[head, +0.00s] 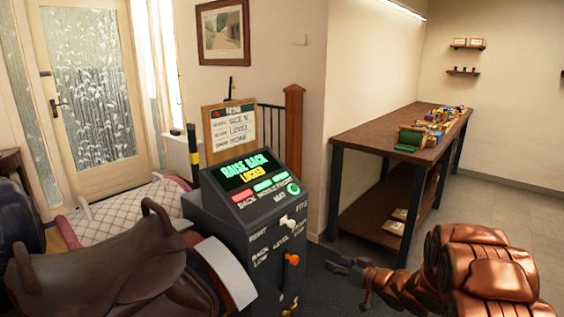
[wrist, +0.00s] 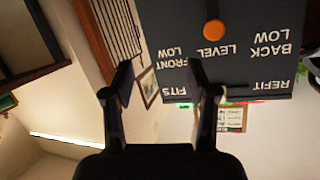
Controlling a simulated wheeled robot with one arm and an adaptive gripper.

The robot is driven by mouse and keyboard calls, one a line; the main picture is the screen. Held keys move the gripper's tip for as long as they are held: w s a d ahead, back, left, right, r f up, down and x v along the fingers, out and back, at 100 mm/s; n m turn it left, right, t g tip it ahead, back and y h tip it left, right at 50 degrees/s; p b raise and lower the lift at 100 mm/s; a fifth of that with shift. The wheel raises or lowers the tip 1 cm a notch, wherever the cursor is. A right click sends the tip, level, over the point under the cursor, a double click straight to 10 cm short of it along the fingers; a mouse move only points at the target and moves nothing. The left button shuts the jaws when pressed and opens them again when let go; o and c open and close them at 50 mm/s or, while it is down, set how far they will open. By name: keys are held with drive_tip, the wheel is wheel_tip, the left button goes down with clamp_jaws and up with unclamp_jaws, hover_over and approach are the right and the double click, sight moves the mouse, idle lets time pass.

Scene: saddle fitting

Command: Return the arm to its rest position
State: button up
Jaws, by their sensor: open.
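My gripper (head: 350,274) is at the end of my copper-coloured arm (head: 470,268), low in front of the workbench and to the right of the dark console. In the wrist view its two fingers (wrist: 163,92) are spread apart with nothing between them. The console (head: 252,240) shows upside down in the wrist view (wrist: 225,65), beyond the fingertips. I cannot tell the exact gap between my gripper and the console, but they look apart.
A brown saddle (head: 100,262) stands left of the console. A wooden workbench (head: 350,138) with several small items stands behind my arm. Grey floor lies right of it.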

drive_tip(key=s+d+r+m+g+h+p, duration=0.25)
drive_tip(key=s+d+r+h, duration=0.35)
drive_tip(key=d+r+h, duration=0.35)
drive_tip(key=s+d+r+m+g+h+p, duration=0.1)
drive_tip(key=s+d+r+m+g+p, duration=0.15)
drive_tip(key=s, duration=0.55)
drive_tip(key=s+a+r+g+p, duration=0.1)
drive_tip(key=s+a+r+g, duration=0.1)
drive_tip(key=s, duration=1)
drive_tip(key=s+a+r+g+y, duration=0.1)
drive_tip(key=s+a+g, duration=0.3)
drive_tip(key=s, duration=0.9)
drive_tip(key=s+a+r+g+y+p, duration=0.1)
drive_tip(key=s+a+r+g, duration=0.2)
drive_tip(key=s, duration=0.9)
drive_tip(key=a, duration=0.3)
drive_tip(key=shift+s+p, duration=0.35)
drive_tip(key=shift+r, duration=0.1)
drive_tip(key=shift+c, duration=0.3)
drive_tip(key=shift+c, duration=0.9)
drive_tip(key=shift+a+n, duration=0.1)
drive_tip(key=shift+n, duration=0.2)
drive_tip(key=shift+c, duration=0.4)
